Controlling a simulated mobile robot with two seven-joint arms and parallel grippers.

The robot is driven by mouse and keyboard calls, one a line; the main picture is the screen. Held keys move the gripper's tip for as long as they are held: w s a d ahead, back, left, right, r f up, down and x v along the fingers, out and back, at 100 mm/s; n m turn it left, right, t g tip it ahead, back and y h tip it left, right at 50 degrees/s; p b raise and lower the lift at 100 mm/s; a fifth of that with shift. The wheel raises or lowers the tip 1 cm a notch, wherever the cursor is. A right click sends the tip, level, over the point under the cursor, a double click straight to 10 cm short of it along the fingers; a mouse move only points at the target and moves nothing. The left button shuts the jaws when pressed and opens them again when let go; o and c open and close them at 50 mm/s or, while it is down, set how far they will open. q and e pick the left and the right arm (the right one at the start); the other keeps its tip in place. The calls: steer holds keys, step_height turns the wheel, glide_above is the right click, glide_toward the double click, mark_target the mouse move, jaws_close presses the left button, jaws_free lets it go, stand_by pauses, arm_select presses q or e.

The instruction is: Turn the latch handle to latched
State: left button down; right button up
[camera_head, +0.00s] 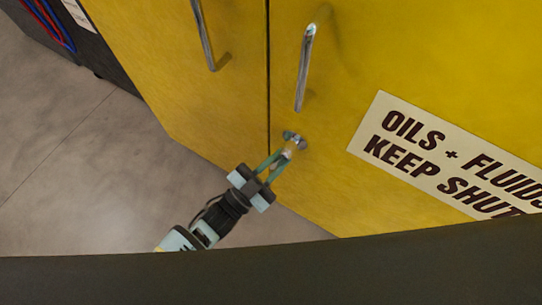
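A small metal latch handle (297,141) sits on the right door of a yellow cabinet, just right of the seam between the doors. My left gripper (286,155) reaches up to it from the lower left, with its green fingertips at the latch. The fingers stand a little apart around a pale, bright part of the latch. The fingertips hide part of the handle, so its exact angle is hard to tell, as is whether the fingers press on it. My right gripper is not in view.
Two long metal door pulls, a left one (203,36) and a right one (304,68), stand out above the latch. A sign (440,153) reading "OILS + FLUIDS KEEP SHUT" is on the right door. A dark edge crosses the bottom. Grey floor (70,150) lies open at left.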

arm_select(q)
steer(key=shift+s+d+f+n+t+y+b, duration=0.15)
steer(key=shift+s+d+n+t+b, duration=0.15)
steer(key=shift+n, duration=0.45)
steer(key=shift+s+d+n+t+y+b, duration=0.1)
steer(key=shift+d+n+t+b, duration=0.1)
steer(key=shift+n+t, duration=0.45)
steer(key=shift+s+d+f+n+t+y+b, duration=0.15)
steer(key=shift+d+n, duration=0.1)
steer(key=shift+n, duration=0.65)
steer(key=shift+r, duration=0.1)
steer(key=shift+d, duration=0.1)
steer(key=c, duration=1.4)
jaws_free()
